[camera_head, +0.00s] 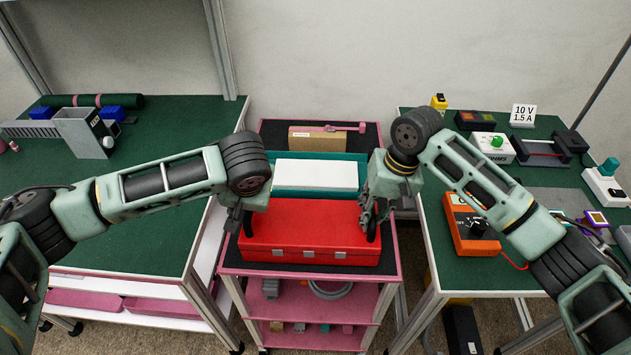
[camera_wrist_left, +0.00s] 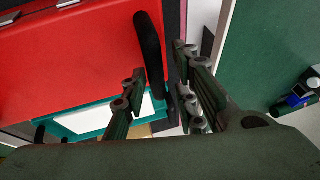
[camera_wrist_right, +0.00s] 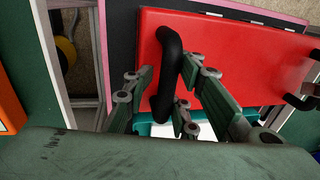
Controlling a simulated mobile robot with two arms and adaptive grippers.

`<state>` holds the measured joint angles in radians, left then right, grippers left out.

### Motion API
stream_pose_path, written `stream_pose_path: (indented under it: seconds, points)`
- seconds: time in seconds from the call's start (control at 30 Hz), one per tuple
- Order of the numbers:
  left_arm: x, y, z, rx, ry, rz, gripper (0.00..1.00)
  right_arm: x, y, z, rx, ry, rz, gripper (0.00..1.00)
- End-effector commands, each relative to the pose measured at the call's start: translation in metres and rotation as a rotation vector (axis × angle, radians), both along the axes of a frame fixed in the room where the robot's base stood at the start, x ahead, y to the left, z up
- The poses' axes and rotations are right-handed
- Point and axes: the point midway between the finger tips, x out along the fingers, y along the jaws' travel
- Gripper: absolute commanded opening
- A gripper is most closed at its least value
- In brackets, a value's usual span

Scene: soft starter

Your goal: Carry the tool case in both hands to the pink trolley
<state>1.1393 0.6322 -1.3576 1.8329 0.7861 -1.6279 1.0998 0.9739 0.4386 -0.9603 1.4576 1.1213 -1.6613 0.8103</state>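The red tool case (camera_head: 310,235) lies flat on the front of the top deck of the pink trolley (camera_head: 388,270), its silver latches facing me. It has a black handle at each end. My left gripper (camera_head: 240,217) is at the case's left end. In the left wrist view its open fingers (camera_wrist_left: 155,100) stand on both sides of the left handle (camera_wrist_left: 150,50), with gaps visible. My right gripper (camera_head: 369,215) is at the right end. In the right wrist view its fingers (camera_wrist_right: 165,100) are apart, with the right handle (camera_wrist_right: 169,65) between them; contact is unclear.
Behind the case, a teal tray (camera_head: 275,189) holds a white box (camera_head: 316,175); a brown box (camera_head: 318,139) sits further back. Green-topped benches flank the trolley at left (camera_head: 165,220) and right (camera_head: 480,275). An orange meter (camera_head: 470,224) is on the right bench.

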Motion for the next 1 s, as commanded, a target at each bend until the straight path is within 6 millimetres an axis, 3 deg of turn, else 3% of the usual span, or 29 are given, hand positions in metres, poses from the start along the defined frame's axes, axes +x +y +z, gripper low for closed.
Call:
stream_pose_path:
  seconds: [0.47,1.0]
  points:
    - [-0.003,-0.005,0.008,-0.008,-0.002,-0.006,0.32,0.0,0.006,0.004,0.013,-0.005,0.006,0.33]
    - [-0.04,-0.023,0.097,-0.007,-0.002,-0.005,0.32,0.0,0.007,0.004,0.015,-0.005,0.007,0.33]
